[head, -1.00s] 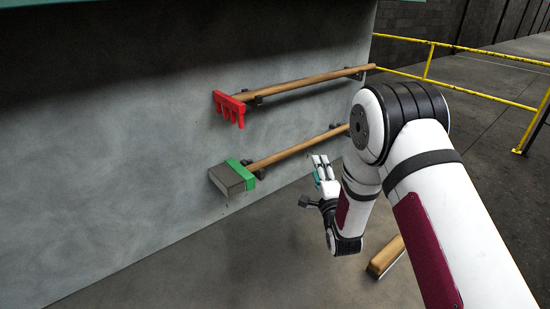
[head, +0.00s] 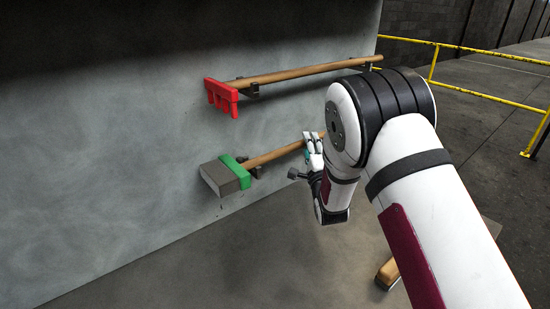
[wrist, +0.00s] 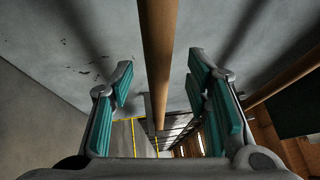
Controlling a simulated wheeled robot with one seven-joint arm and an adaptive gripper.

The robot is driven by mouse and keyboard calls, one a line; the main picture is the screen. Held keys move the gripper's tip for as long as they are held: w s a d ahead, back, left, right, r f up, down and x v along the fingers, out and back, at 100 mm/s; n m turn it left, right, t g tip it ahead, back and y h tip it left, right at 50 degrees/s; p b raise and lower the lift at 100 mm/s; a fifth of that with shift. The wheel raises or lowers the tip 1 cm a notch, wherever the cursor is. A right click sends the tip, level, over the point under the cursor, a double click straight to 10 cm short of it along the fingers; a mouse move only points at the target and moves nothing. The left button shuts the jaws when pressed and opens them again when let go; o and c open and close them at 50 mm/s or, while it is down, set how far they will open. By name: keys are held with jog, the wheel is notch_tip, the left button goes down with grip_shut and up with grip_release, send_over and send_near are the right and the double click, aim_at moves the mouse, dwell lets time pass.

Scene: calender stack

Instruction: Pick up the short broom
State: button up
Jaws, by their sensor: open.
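The short broom, with a green band and grey bristle block (head: 224,175), hangs near-level on the grey wall in the head view. Its wooden handle (head: 270,154) runs right and passes behind my gripper (head: 312,145). My gripper is open at the right part of this handle. In the wrist view a wooden handle (wrist: 158,60) runs between the teal-padded fingers of my gripper (wrist: 160,85), with gaps on both sides. My arm hides the handle's far end in the head view.
A red-headed tool (head: 221,96) with a wooden handle hangs above on the wall. Dark brackets (head: 256,171) hold the broom. A wooden piece (head: 388,273) shows below my arm. A yellow railing (head: 480,91) stands at right.

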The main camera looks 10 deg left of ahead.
jog(key=shift+b+x, duration=0.55)
jog(key=shift+x, duration=0.95)
jog(key=shift+f, duration=0.1)
jog(key=shift+c, duration=0.3)
grip_shut()
jog(key=shift+r, duration=0.65)
jog(key=r+p, duration=0.1)
jog(key=s+r+p, duration=0.1)
jog(key=shift+s+d+r, duration=0.15)
jog(key=shift+r, duration=0.2)
jog(key=s+a+r+p+v, duration=0.1)
jog(key=r+p+v, duration=0.2)
jog(key=p+v, duration=0.5)
jog(key=v, duration=0.6)
jog(key=shift+s+p, duration=0.15)
jog(key=shift+p, duration=0.2)
